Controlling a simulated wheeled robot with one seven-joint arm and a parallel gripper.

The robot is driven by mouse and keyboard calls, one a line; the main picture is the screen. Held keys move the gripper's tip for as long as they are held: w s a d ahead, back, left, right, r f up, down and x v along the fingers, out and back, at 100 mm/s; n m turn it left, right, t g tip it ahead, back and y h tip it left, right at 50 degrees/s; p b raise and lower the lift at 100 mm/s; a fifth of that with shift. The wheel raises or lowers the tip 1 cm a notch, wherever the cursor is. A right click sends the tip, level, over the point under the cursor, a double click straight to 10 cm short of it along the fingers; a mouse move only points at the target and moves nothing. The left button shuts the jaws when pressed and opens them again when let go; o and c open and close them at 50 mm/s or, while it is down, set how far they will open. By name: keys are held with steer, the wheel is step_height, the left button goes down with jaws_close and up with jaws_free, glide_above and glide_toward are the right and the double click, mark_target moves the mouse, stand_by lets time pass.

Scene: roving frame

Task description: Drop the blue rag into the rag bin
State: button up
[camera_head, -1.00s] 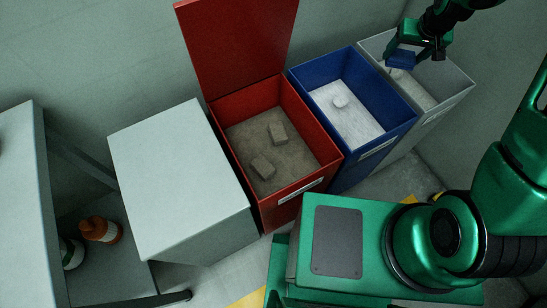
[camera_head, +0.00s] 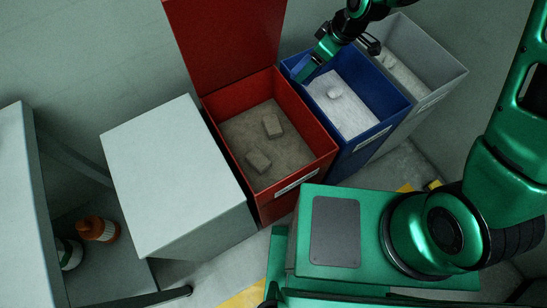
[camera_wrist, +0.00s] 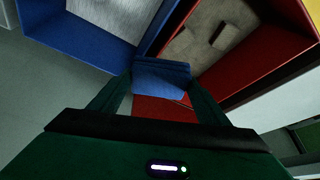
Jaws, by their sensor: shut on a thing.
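My gripper (camera_head: 306,69) is shut on the blue rag (camera_head: 300,66), high over the back left corner of the blue bin, near the red bin's edge. In the wrist view the rag (camera_wrist: 161,80) sits between my fingertips (camera_wrist: 158,92), in front of the gap between the two bins. The red bin (camera_head: 318,156) has its lid (camera_head: 228,45) raised at the back and two beige lumps inside. The blue bin (camera_head: 387,117) holds white material with a pale lump. The grey bin (camera_head: 443,88) stands at the right. The bin labels are too small to read.
A pale closed box (camera_head: 170,170) stands left of the red bin. An orange and white bottle (camera_head: 98,229) lies near a grey unit at the far left. A wall runs behind the bins. The space above the red bin's opening is clear.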

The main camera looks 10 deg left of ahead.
steer(key=s+a+n+g, duration=0.2)
steer(key=s+a+n, duration=0.5)
steer(key=s+a, duration=0.25)
steer(key=shift+y, duration=0.4)
steer(key=shift+s+f, duration=0.15)
steer(key=shift+f, duration=1.3)
steer(key=shift+s+f, duration=0.1)
steer(key=shift+f, duration=1.3)
steer(key=o, duration=1.1)
steer(key=shift+r, duration=0.1)
steer(key=v, duration=1)
steer(key=shift+w+r, duration=0.2)
steer(key=shift+r, duration=0.05)
steer(key=shift+d, duration=0.2)
